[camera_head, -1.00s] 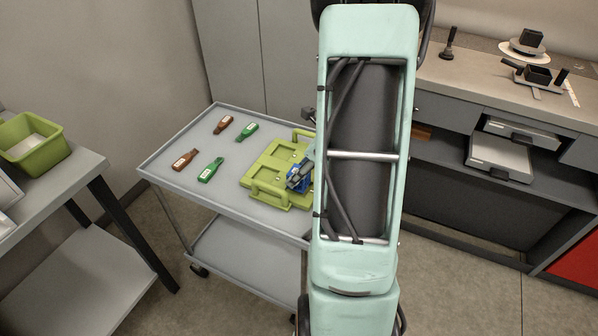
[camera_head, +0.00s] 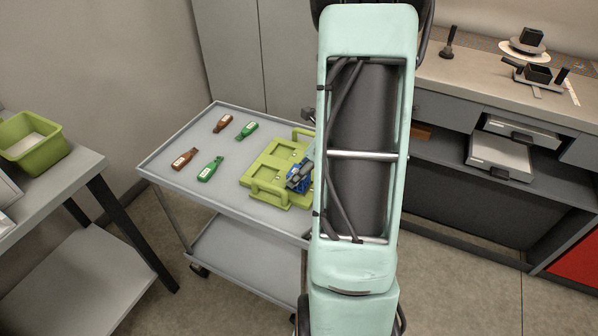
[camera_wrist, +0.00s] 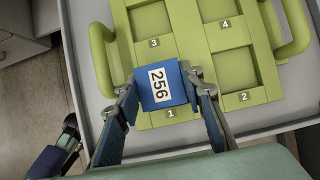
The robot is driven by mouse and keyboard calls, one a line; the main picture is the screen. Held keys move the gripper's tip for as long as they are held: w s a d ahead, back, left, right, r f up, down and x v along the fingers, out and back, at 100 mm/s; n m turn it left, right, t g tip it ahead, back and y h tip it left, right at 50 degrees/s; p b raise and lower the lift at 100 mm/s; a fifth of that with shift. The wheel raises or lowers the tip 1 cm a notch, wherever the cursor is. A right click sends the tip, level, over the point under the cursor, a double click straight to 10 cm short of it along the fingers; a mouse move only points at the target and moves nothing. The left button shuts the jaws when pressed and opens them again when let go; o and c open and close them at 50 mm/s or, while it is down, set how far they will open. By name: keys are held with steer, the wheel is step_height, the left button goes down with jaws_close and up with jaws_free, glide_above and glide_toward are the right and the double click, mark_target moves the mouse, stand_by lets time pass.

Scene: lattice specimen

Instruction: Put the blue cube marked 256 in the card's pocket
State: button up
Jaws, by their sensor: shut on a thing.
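The blue cube (camera_wrist: 161,86) has a white label reading 256. My gripper (camera_wrist: 163,95) is shut on it, one finger on each side. The cube is over the compartment numbered 1 of the green tray (camera_wrist: 188,41); whether it touches the tray I cannot tell. In the head view the cube (camera_head: 302,184) shows partly beside my gripper (camera_head: 299,178), over the front right of the green tray (camera_head: 268,166). I cannot make out a card with a pocket in these frames.
The tray has two raised handles and compartments numbered 1 to 4; the ones numbered 2, 3 and 4 look empty. It stands on a grey cart (camera_head: 232,190). Green and brown tags, such as a green one (camera_head: 210,169), lie left of it. A green bin (camera_head: 36,146) stands on the left table.

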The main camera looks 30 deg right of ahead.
steer(key=shift+f+b, duration=0.6)
steer(key=shift+f, duration=0.15)
stand_by(0.5)
steer(key=o, duration=1.6)
steer(key=shift+o, duration=0.2)
steer(key=shift+r, duration=0.15)
steer(key=shift+p+v, duration=1.9)
steer(key=shift+v, duration=0.55)
steer(key=v, duration=1.2)
